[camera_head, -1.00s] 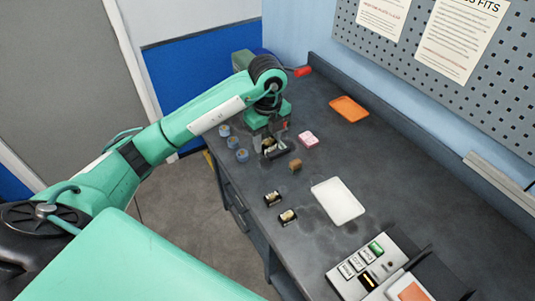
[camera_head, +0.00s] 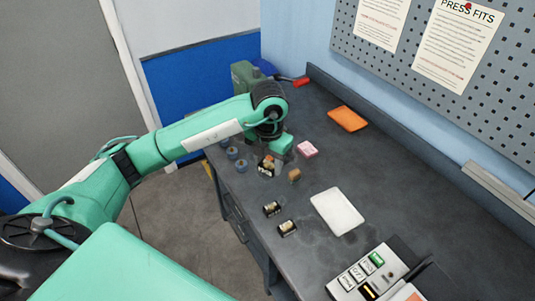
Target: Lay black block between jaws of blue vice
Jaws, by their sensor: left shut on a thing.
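My left gripper (camera_head: 267,161) is low over the bench near its left edge, beside the blue cylinders. It is shut on a small dark block with a pale face (camera_head: 266,169), seemingly the black block; fingers and wrist partly hide it. Two similar black blocks with pale faces lie nearer on the bench, one at the left (camera_head: 271,208) and one a little nearer (camera_head: 287,228). My right gripper is not in view.
Several blue cylinders (camera_head: 232,153) stand at the left edge. A pink block (camera_head: 307,149), a brown block (camera_head: 294,175), a white tray (camera_head: 337,211) and an orange tray (camera_head: 347,118) are on the bench. A button panel (camera_head: 366,272) is at the near end. The right middle is clear.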

